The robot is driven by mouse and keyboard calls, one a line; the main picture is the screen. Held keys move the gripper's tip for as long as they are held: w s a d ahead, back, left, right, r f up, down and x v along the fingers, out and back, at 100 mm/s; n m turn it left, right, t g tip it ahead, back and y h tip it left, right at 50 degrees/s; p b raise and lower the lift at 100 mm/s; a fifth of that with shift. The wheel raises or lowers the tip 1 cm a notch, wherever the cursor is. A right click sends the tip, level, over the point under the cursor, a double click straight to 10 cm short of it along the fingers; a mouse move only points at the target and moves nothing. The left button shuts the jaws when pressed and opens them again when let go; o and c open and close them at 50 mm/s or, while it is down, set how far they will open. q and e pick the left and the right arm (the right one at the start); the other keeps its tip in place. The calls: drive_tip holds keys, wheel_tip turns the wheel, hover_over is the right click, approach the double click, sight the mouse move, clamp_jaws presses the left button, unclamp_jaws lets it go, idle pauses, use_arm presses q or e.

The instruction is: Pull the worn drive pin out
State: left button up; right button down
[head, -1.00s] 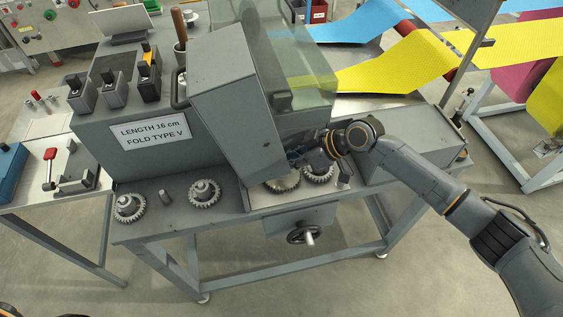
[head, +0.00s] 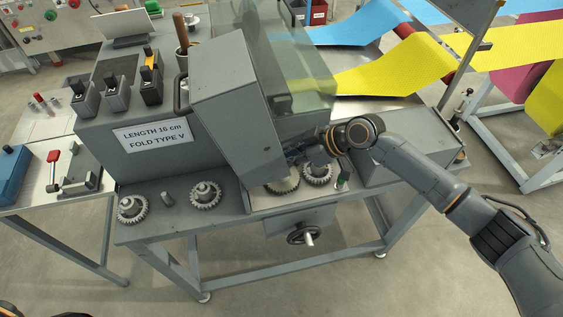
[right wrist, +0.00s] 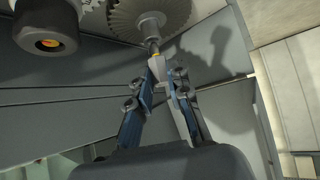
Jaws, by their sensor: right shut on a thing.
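My right gripper (right wrist: 163,72) reaches under the grey tilted cover of the machine. Its blue-sided fingers are shut on a small pin (right wrist: 153,50) at the end of a round hub. A toothed gear (right wrist: 123,15) sits around that hub in the right wrist view. In the head view the gripper is mostly hidden behind my wrist and the cover. Two gears, one on the left (head: 283,185) and one on the right (head: 317,174), show below it.
The grey cover (head: 235,110) stands close beside my right wrist. Two spare gears (head: 133,208) (head: 206,195) and a small grey post (head: 167,199) lie on the front ledge. A handwheel (head: 303,235) sits below. A small green-marked upright (head: 342,181) stands right of the gears.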

wheel_tip(320, 180, up, 4)
drive_tip(key=shift+f+p, duration=0.25)
drive_tip(key=shift+p, duration=0.85)
